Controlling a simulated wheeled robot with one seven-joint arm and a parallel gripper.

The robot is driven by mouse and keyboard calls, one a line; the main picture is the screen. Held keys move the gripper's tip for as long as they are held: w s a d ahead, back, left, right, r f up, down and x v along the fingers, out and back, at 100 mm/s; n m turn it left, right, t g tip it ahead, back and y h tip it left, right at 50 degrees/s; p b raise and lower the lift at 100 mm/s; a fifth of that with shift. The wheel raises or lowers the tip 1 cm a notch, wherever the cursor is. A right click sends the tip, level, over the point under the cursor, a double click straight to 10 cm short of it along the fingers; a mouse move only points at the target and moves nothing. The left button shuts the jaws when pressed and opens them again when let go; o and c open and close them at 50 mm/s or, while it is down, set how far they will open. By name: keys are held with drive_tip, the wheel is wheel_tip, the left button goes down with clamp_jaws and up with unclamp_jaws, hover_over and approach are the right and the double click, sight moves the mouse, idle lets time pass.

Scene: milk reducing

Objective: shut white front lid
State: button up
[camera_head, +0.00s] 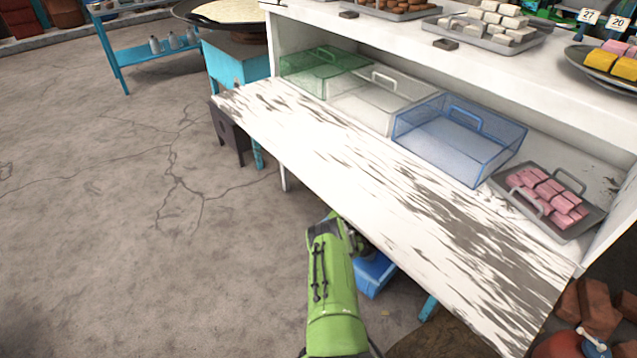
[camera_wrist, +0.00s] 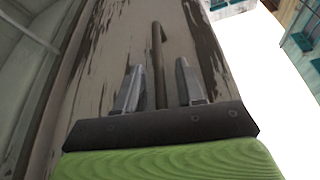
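The white front lid (camera_head: 345,150) is a long board with peeling paint. In the head view it is folded down and open, sticking out in front of the display stand. In the wrist view the lid's worn outer face (camera_wrist: 95,85) fills the middle, with a dark bar handle (camera_wrist: 156,42) on it. My gripper (camera_wrist: 159,66) has its two fingers apart, one on each side of the handle, with visible gaps between. In the head view my green arm reaches below the lid's front edge, and the fingers are hidden under it.
Green (camera_head: 322,72), clear (camera_head: 372,100) and blue (camera_head: 460,138) bins and a tray of pink blocks (camera_head: 548,200) stand behind the lid. A blue box (camera_head: 374,275) lies below the lid.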

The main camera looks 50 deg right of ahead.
drive_tip(key=shift+s, duration=0.1)
clamp_jaws()
drive_tip(key=shift+r, duration=0.1)
